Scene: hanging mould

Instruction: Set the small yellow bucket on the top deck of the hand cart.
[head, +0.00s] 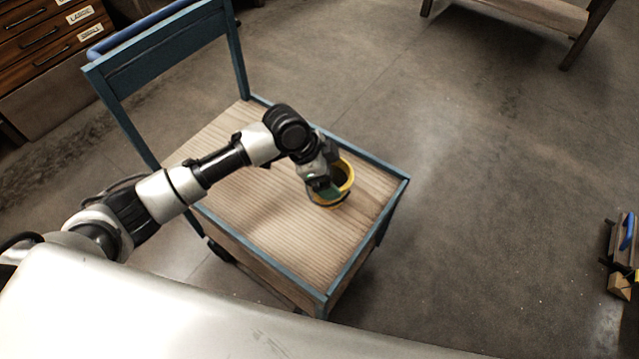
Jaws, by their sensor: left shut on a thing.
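The small yellow bucket (347,184) is at the right part of the hand cart's top deck (300,241), a ribbed wooden surface inside a blue frame. My left gripper (327,190) is shut on the bucket's near left side and hides part of it. The bucket looks roughly upright with its dark opening up. I cannot tell whether its bottom touches the deck or is just above it. My right gripper is not in the head view.
The cart's blue push handle (140,25) rises at the upper left. A wooden drawer cabinet (45,60) stands behind it. A wooden bench (540,12) is at the top right. A blue-and-wood object (624,240) lies at the right edge. Grey floor right of the cart is clear.

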